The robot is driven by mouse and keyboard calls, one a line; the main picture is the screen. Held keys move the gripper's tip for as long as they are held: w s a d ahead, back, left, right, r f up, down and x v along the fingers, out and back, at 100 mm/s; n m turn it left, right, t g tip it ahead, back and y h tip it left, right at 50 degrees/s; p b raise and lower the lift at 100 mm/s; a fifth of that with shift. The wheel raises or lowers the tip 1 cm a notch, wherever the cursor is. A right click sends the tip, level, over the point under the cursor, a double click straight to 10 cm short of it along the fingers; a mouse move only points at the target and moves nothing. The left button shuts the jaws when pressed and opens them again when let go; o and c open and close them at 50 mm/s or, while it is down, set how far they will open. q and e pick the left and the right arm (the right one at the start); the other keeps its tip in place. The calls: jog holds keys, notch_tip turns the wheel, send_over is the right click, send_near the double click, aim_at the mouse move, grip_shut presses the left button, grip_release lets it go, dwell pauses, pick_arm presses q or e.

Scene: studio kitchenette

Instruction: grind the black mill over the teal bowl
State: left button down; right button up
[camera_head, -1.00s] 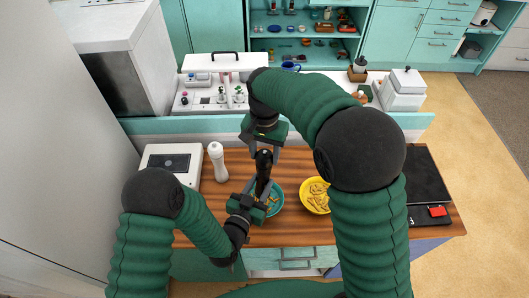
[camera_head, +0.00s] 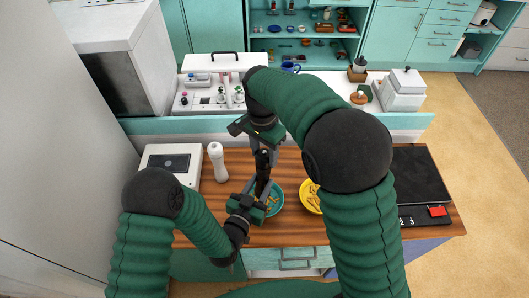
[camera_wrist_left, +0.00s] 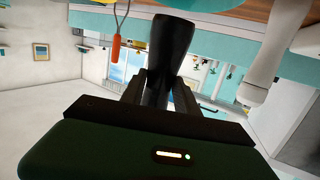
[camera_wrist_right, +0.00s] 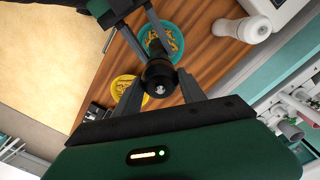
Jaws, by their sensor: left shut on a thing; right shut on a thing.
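The black mill (camera_head: 262,174) is upright above the teal bowl (camera_head: 277,193), which holds yellow pasta-like pieces. My left gripper (camera_head: 258,196) is shut on the mill's lower body; the mill also shows in the left wrist view (camera_wrist_left: 168,55) between the fingers. My right gripper (camera_head: 264,148) is above, shut on the mill's top, which shows in the right wrist view (camera_wrist_right: 159,77) with a silver knob. The teal bowl is partly hidden by the mill and left gripper. In the right wrist view the bowl (camera_wrist_right: 179,34) lies beyond the mill.
A white mill (camera_head: 217,162) stands left on the wooden counter (camera_head: 300,233). A yellow bowl (camera_head: 310,197) of similar food sits to the right, partly behind my right arm. A white appliance (camera_head: 168,158) is at the left and a black hob (camera_head: 421,175) at the right.

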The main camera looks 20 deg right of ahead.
jog(key=m, duration=0.4)
jog(key=shift+m, duration=0.3)
jog(key=m, duration=0.4)
jog(key=shift+w+m+g, duration=0.15)
jog(key=shift+m+g, duration=0.25)
jog(key=o, duration=1.4)
jog(key=shift+c, duration=0.2)
notch_tip(320, 180, up, 12)
jog(key=w, duration=0.1)
jog(key=shift+w+a, duration=0.2)
jog(key=shift+w, duration=0.05)
jog(key=shift+f, duration=0.1)
